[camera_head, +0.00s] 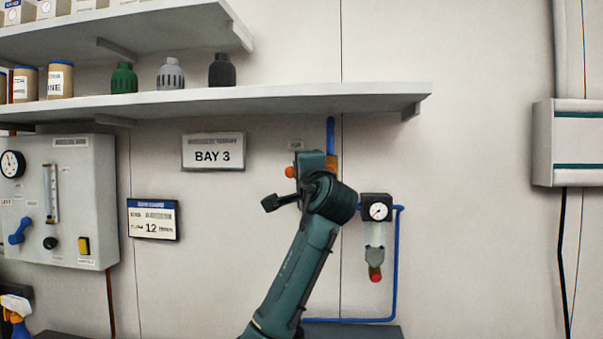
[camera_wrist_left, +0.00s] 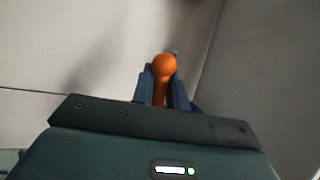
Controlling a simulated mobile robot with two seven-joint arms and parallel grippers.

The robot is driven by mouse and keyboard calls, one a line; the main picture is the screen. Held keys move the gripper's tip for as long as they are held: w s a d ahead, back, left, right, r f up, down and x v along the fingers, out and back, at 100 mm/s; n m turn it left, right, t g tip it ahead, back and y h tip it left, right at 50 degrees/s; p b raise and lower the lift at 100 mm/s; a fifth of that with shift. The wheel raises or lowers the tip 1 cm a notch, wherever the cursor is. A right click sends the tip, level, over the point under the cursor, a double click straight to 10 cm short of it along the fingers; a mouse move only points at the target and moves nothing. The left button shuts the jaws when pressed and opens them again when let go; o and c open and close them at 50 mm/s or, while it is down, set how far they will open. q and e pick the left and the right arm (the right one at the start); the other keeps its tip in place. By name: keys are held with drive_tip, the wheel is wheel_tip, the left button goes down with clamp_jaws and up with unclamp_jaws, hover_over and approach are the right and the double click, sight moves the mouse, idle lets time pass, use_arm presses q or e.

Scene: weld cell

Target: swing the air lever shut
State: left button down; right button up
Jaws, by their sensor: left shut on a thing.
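The air lever shows as an orange round knob (camera_wrist_left: 165,65) on an orange stem, between the two dark fingers of my left gripper (camera_wrist_left: 163,88) in the left wrist view. The gripper is shut on it. In the head view an orange ball (camera_head: 290,172) shows just left of my left wrist. A strip of orange or brass (camera_head: 332,162) shows right of the wrist, under a blue pipe (camera_head: 331,132). My wrist and arm hide the fingers and the rest of the lever there. My right gripper is not in view.
A shelf (camera_head: 290,99) runs above the wrist. A pressure regulator with a gauge (camera_head: 376,211) and blue piping (camera_head: 396,270) are close on the right. A BAY 3 sign (camera_head: 212,152) and a grey control panel (camera_head: 85,225) are left. The wall further right is bare up to a grey box (camera_head: 568,145).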

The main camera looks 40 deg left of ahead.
use_arm(q)
drive_tip(key=c, duration=1.7)
unclamp_jaws()
drive_tip(key=shift+s+a+f, duration=0.1)
drive_tip(key=shift+f, duration=0.05)
drive_tip(key=o, duration=0.3)
drive_tip(key=shift+s+a, duration=0.1)
drive_tip(key=shift+s, duration=0.05)
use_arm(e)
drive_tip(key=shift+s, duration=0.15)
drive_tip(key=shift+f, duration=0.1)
use_arm(q)
drive_tip(key=shift+d, duration=0.35)
drive_tip(key=b+v, duration=0.3)
drive_tip(key=v, duration=0.9)
drive_tip(key=shift+s+d, duration=0.2)
drive_tip(key=shift+s, duration=0.15)
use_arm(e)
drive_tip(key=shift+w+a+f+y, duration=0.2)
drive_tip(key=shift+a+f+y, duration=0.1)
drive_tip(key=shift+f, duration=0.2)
